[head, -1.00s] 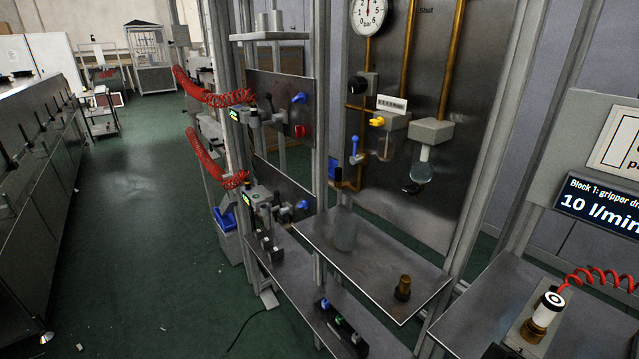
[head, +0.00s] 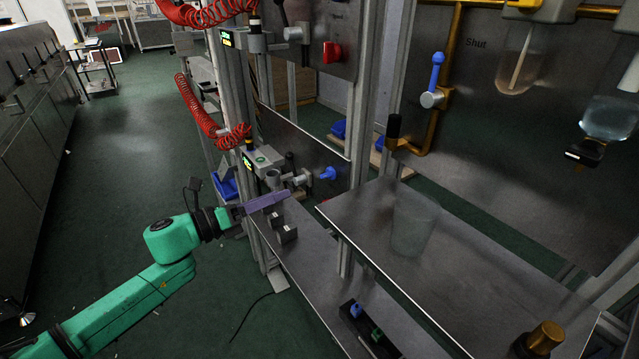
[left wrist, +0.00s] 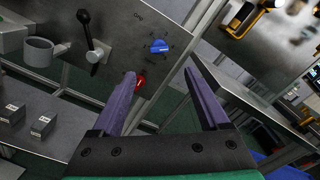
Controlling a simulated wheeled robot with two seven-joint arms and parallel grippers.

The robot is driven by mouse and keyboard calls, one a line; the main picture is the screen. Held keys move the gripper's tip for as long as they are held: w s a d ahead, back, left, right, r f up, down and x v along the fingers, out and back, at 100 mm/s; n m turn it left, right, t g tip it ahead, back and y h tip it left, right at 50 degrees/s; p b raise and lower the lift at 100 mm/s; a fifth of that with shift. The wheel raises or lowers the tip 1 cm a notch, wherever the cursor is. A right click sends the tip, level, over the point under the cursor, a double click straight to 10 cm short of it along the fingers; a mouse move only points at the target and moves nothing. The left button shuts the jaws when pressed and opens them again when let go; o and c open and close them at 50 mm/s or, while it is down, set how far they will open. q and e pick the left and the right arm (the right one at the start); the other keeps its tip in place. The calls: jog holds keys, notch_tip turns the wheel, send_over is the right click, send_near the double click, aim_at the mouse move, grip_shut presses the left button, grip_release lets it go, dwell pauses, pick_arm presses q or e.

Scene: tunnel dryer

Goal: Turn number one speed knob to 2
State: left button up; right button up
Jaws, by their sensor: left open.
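My left gripper (head: 266,202) is open and empty, its purple fingers pointing right towards the lower metal panel (head: 296,136). The panel's blue knob (head: 327,173) is just beyond the fingertips, with a gap. In the left wrist view, a blue knob (left wrist: 159,46) sits on a panel with small dial marks and lettering that looks like "ONE". It lies ahead of the gap between the fingers (left wrist: 162,73). A red knob (left wrist: 139,83) shows below it, beside the left fingertip. The pointer's exact setting is too small to read. My right gripper is out of view.
A red knob (head: 332,52) is on the upper panel. Red coiled hoses (head: 205,110) hang at the left. Small metal blocks (head: 287,233) stand on the lower shelf (head: 312,272). A wider shelf (head: 350,215) holds a clear beaker (head: 412,225). Green floor at the left is free.

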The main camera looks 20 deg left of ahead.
aim_at(324, 177)
pick_arm(q)
jog(key=p+x, duration=0.2)
jog(key=x, duration=1)
jog(key=shift+w+d, duration=0.2)
jog(key=shift+w, duration=0.1)
grip_shut()
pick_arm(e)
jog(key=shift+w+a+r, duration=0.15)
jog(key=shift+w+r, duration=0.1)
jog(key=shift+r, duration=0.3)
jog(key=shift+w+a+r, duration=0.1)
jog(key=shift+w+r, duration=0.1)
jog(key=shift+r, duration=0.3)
